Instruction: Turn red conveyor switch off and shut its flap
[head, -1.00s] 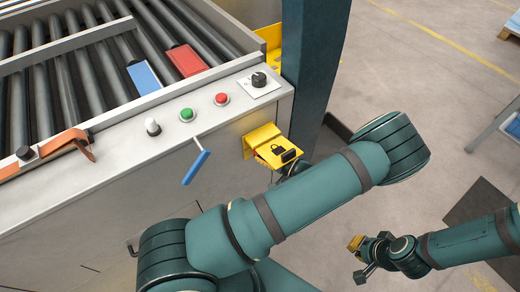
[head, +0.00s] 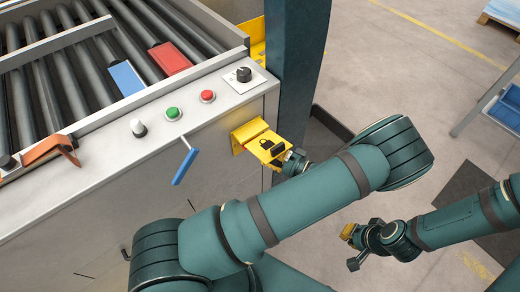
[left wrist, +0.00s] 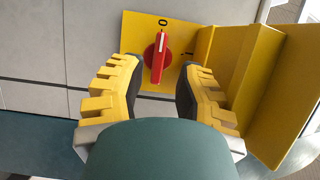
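The red switch (left wrist: 157,57) is a knob on a yellow plate (left wrist: 190,33) in the left wrist view. Its long axis is near vertical, with its upper end towards the "0" mark; another mark is at its right. My left gripper (left wrist: 158,85) is open, its yellow, dark-padded fingers on either side of the knob's lower end, apart from it.
A green button (head: 173,113), a red button (head: 207,96), a black knob (head: 243,75) and a blue lever (head: 185,164) are on the machine. A dark teal post (head: 296,70) rises just behind the flap. Open floor lies to the right.

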